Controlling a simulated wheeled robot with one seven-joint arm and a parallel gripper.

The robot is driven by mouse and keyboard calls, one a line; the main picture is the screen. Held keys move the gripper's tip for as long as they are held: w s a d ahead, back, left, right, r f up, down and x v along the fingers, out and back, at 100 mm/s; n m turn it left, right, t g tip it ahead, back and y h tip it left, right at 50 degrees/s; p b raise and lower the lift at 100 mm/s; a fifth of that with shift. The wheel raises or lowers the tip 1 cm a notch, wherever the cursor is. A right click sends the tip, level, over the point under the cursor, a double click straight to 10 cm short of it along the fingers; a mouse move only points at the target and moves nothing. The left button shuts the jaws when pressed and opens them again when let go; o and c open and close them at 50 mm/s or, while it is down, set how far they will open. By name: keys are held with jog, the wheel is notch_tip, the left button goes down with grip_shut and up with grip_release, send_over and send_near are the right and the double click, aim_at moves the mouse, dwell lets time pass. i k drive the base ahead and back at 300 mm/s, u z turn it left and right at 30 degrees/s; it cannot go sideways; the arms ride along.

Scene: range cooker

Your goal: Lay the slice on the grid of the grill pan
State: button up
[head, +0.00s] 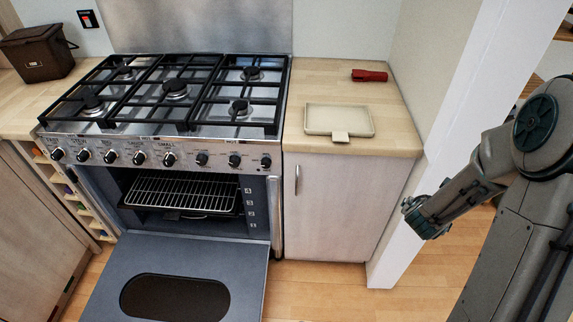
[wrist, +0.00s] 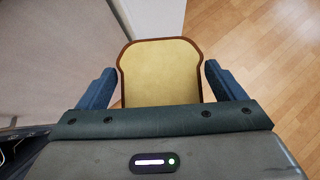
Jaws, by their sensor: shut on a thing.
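The slice (wrist: 160,60), bread-shaped and yellow with a brown crust, shows in the wrist view. My gripper (wrist: 160,78) is shut on it, with one blue finger at each side edge. In the head view the slice and my fingers cannot be made out; only my arm shows at the right. A wire grid (head: 180,192) lies level in the open cooker compartment, with a small dark tab under its front. It looks like the grill pan's grid, but the pan below it is mostly hidden in shadow.
The cooker's door (head: 180,280) hangs open, low in front of the compartment. A beige tray (head: 338,119) with a front tab sits on the right worktop, near a red object (head: 369,75). A brown bin (head: 37,52) stands at the far left. A white wall edge (head: 425,150) rises near my arm.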

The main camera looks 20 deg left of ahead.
aim_at(189, 195)
jog(key=z, duration=1.85)
jog(key=k, duration=2.3)
jog(key=u, duration=2.5)
jog(key=i, duration=0.5)
jog(key=z, duration=0.05)
